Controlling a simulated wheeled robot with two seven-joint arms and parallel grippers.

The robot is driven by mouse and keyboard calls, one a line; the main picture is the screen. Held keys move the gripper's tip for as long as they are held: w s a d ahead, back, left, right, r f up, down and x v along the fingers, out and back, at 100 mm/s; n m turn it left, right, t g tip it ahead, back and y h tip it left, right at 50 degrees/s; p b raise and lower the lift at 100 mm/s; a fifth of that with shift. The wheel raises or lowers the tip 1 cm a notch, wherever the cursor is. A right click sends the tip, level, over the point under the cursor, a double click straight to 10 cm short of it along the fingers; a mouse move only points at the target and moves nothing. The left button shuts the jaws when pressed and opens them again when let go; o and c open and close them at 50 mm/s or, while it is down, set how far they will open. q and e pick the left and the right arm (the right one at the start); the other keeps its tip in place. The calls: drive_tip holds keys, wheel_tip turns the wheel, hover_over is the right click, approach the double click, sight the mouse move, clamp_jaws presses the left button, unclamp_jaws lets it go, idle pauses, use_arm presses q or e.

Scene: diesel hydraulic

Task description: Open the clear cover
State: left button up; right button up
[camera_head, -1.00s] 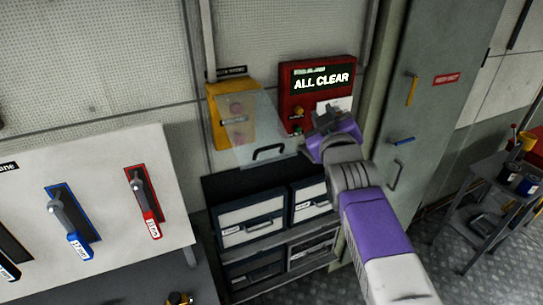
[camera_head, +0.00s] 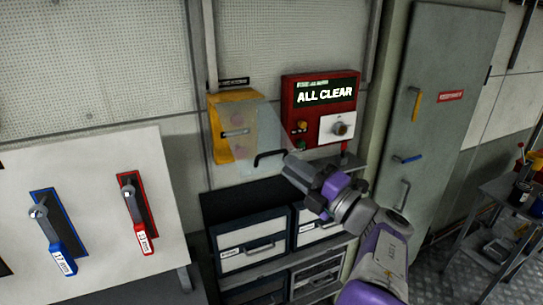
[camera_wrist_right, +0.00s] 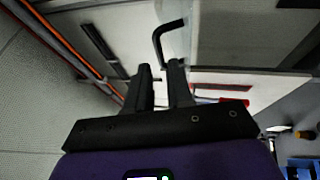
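The clear cover (camera_head: 262,125) is a see-through panel in front of the yellow box (camera_head: 222,145) on the wall, with a black bar handle (camera_head: 270,156) at its lower edge. My right gripper (camera_head: 293,168) is just right of and below the handle. In the right wrist view the two fingers of my right gripper (camera_wrist_right: 161,66) are apart. The handle (camera_wrist_right: 168,36) shows just ahead of the fingertips there; I see no firm hold on it. My left gripper is not in view.
A red "ALL CLEAR" panel (camera_head: 319,92) with knobs is right of the cover. Drawers (camera_head: 250,245) stand below. A board (camera_head: 100,180) with blue and red handles is at the left. A grey cabinet (camera_head: 440,90) and a cart (camera_head: 495,215) are at the right.

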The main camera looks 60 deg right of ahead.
sight(274, 154)
drive_tip(key=p+x, duration=0.1)
drive_tip(key=x, duration=0.6)
clamp_jaws()
